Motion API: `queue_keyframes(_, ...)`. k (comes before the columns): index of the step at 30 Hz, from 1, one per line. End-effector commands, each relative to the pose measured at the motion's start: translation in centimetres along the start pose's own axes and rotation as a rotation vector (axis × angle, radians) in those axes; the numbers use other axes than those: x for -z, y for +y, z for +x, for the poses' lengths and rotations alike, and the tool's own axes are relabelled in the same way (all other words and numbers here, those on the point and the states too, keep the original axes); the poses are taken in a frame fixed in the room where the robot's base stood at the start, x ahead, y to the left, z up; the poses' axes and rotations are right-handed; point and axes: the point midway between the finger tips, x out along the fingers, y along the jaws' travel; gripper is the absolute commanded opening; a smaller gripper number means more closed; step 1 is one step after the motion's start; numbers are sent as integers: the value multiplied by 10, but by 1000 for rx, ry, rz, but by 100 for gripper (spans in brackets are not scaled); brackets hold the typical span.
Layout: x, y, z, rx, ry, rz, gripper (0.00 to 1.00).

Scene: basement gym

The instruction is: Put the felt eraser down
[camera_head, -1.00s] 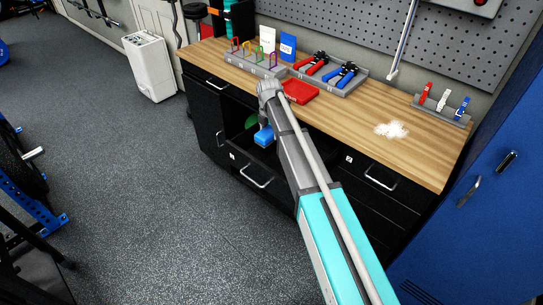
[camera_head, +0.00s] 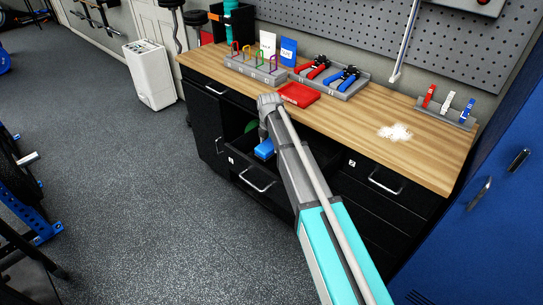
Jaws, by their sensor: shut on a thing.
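The felt eraser (camera_head: 264,149) appears as a blue block beneath the end of my arm. It is over or inside the open drawer (camera_head: 250,177) under the workbench; I cannot tell whether it touches the drawer floor. My gripper (camera_head: 264,135) points down and is shut on the eraser. My arm's wrist and links hide most of the gripper and the right part of the drawer.
A green item (camera_head: 251,126) shows inside the dark drawer. The wooden worktop (camera_head: 440,160) holds a red tray (camera_head: 298,95), a grey tool tray (camera_head: 350,88), white powder (camera_head: 395,132) and a clip rack (camera_head: 446,116). Open floor lies left.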

Motion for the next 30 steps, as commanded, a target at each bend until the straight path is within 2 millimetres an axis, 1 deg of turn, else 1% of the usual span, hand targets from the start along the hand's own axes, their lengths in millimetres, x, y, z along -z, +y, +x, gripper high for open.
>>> queue_keyframes(5, 0, 0, 1, 0, 0, 0, 44)
queue_keyframes(8, 0, 0, 5, 0, 0, 0, 44)
queue_keyframes(18, 0, 0, 34, 0, 0, 0, 44)
queue_keyframes(22, 0, 0, 43, 0, 0, 0, 44)
queue_keyframes(30, 0, 0, 46, 0, 0, 0, 44)
